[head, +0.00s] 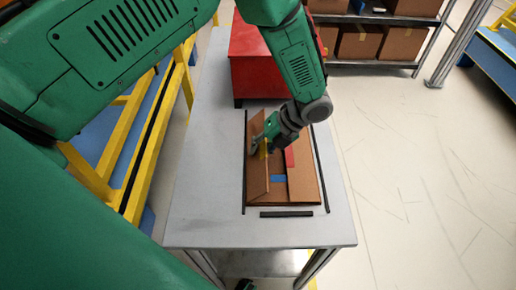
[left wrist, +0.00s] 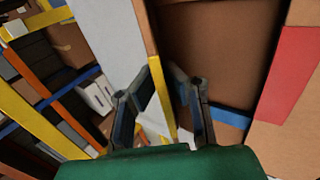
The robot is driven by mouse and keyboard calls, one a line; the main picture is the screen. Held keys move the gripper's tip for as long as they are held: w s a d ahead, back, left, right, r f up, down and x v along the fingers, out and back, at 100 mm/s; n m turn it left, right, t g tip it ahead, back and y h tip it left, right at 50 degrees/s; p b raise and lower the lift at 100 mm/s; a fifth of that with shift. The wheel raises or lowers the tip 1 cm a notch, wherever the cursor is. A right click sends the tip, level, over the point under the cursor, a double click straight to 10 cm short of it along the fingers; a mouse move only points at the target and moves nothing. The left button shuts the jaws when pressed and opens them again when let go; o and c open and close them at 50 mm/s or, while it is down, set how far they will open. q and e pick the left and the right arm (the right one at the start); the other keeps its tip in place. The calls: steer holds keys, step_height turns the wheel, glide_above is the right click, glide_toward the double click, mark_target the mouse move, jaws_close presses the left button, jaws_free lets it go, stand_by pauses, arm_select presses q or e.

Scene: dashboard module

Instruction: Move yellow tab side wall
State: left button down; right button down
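The yellow tab (head: 264,149) is on the upper edge of a brown cardboard side wall (head: 256,178). That wall stands raised and tilted along the left side of a flat brown box (head: 304,184) on the grey table. My left gripper (head: 263,146) is at the tab from above. The fingers partly hide the tab. My right gripper is not in view.
A red tab (head: 290,157) and a blue tab (head: 278,178) are on the box. Black strips (head: 287,214) frame it. A red bin (head: 260,62) stands behind it on the table (head: 205,190). A yellow rail (head: 135,150) runs along the left. The table's front is clear.

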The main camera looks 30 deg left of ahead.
arm_select(q)
steer(key=shift+s, duration=0.1)
steer(key=c, duration=1.7)
jaws_free()
steer(key=shift+a, duration=0.15)
steer(key=shift+c, duration=0.2)
steer(key=v, duration=1.2)
steer(key=shift+f, duration=0.1)
